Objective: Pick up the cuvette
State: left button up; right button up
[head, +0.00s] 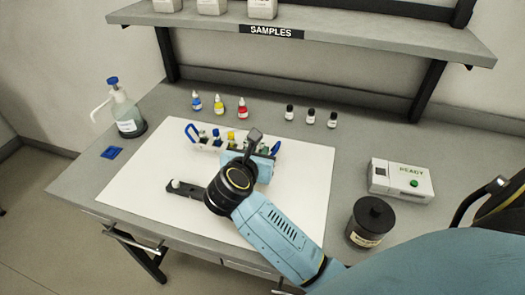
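A white rack (208,146) with blue end handles stands on the white mat, holding several small cuvettes with coloured tops. A yellow-topped cuvette (230,135) and a dark blue-topped cuvette (215,132) show in it. Which one is the task's cuvette I cannot tell. My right gripper (254,162) is over the right front part of the rack and hides some of it. Its fingertips cannot be made out, nor whether it touches anything. My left gripper is not in view.
A dark bar (188,190) with a small white piece lies left of my wrist. A white READY device (402,187) and a dark lidded jar (373,218) stand right. Blue, yellow and red bottles (219,105) and small dark vials (311,116) stand behind. A pump bottle (127,115) stands left.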

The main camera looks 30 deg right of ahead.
aim_at(263, 144)
jog(key=x, duration=0.5)
jog(key=shift+w, duration=0.1)
jog(key=c, duration=0.4)
